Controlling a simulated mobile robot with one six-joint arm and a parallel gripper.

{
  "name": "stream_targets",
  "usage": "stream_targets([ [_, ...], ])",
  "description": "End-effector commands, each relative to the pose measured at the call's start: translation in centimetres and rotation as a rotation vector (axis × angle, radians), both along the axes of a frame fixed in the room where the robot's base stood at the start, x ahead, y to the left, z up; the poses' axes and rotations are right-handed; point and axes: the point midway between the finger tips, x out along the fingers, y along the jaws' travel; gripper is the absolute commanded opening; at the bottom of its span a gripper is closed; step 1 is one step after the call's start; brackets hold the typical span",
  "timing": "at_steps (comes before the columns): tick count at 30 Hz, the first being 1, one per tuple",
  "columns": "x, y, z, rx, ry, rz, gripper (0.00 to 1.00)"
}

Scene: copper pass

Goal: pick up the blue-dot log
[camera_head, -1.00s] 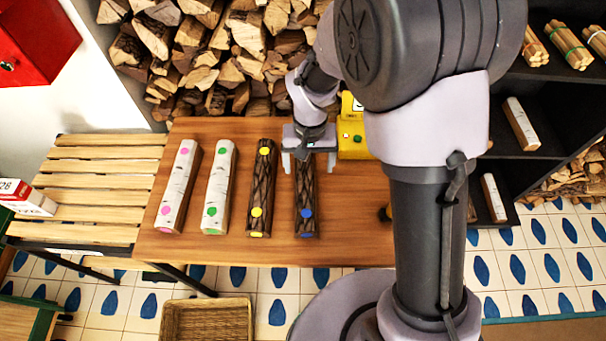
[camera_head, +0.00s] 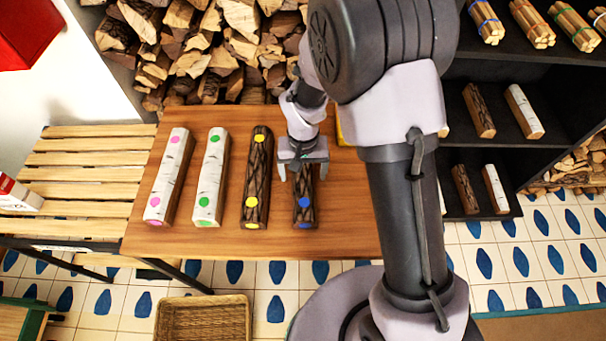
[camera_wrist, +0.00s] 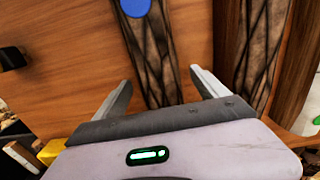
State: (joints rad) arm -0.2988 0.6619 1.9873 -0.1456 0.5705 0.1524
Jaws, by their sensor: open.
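The blue-dot log (camera_head: 304,206) is dark-barked and lies on the wooden table (camera_head: 345,215), rightmost in the row. Its near end and blue dots show in the head view; my gripper covers its far part. In the wrist view the blue-dot log (camera_wrist: 157,55) runs between my open fingers, with one blue dot at the top edge. My gripper (camera_head: 303,172) is open over the log, one finger to each side of it (camera_wrist: 160,85). Whether the fingers are below the log's top is hard to tell.
The yellow-dot log (camera_head: 257,180) lies close left of the blue-dot log. Further left are the green-dot log (camera_head: 211,180) and pink-dot log (camera_head: 169,180). A shelf (camera_head: 475,150) stands right, a slatted bench (camera_head: 85,170) left. A basket (camera_head: 203,318) is on the floor in front.

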Motion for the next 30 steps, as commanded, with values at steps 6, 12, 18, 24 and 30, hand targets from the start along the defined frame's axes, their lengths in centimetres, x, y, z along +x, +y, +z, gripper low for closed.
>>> stream_targets([
  [6,-0.01,-0.01,-0.40,0.000,0.000,0.000,0.83],
  [12,0.00,-0.01,-0.43,0.000,0.000,0.000,0.83],
  [18,0.00,-0.01,-0.42,0.000,0.000,0.000,0.64],
  [24,0.00,-0.01,-0.42,0.000,0.000,0.000,0.24],
  [30,0.00,-0.01,-0.42,0.000,0.000,0.000,0.00],
])
